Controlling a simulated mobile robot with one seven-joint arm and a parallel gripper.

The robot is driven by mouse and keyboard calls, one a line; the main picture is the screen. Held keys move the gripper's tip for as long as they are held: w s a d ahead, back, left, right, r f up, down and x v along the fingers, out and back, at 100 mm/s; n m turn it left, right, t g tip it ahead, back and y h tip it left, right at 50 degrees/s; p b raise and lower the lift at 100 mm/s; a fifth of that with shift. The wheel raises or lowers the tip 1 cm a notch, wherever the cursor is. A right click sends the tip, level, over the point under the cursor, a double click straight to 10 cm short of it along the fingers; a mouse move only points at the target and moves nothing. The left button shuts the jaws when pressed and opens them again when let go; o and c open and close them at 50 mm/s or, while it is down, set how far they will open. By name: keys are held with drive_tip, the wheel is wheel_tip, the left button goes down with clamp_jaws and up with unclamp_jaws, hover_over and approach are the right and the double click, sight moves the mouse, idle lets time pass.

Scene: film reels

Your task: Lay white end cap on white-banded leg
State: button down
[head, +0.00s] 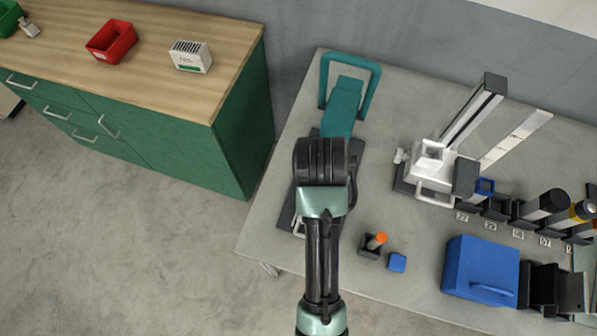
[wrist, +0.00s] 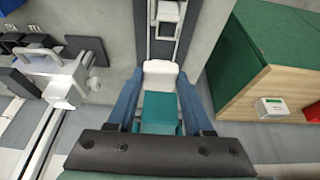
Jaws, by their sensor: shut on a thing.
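My gripper (wrist: 161,76) is shut on a white piece (wrist: 160,73), with one finger on each side. A teal block (wrist: 160,112) lies directly behind the piece between the fingers; I cannot tell if they are joined. I cannot tell if the white piece is the end cap. In the head view my gripper covers the piece, over a dark-based device with a teal slab (head: 343,104) and a teal frame (head: 374,85). Dark cylinders stand at the right, one with a pale band (head: 554,200); I cannot tell which is the white-banded leg.
A white clamp-like device (head: 436,165) stands right of the arm. An orange-topped piece (head: 376,241), a blue cube (head: 397,262) and a blue box (head: 480,268) lie nearer. A green cabinet (head: 240,125) stands left. Bare grey table (head: 420,90) shows between the devices.

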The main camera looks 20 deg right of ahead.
drive_tip(key=shift+w+a+f+p, duration=0.15)
drive_tip(key=shift+f+p, duration=0.35)
drive_tip(key=shift+f, duration=1.85)
drive_tip(key=shift+a+f+p, duration=0.2)
drive_tip(key=shift+f+p, duration=0.3)
drive_tip(key=shift+f, duration=1.85)
drive_tip(key=shift+f, duration=0.15)
drive_tip(key=shift+c, duration=1.5)
unclamp_jaws()
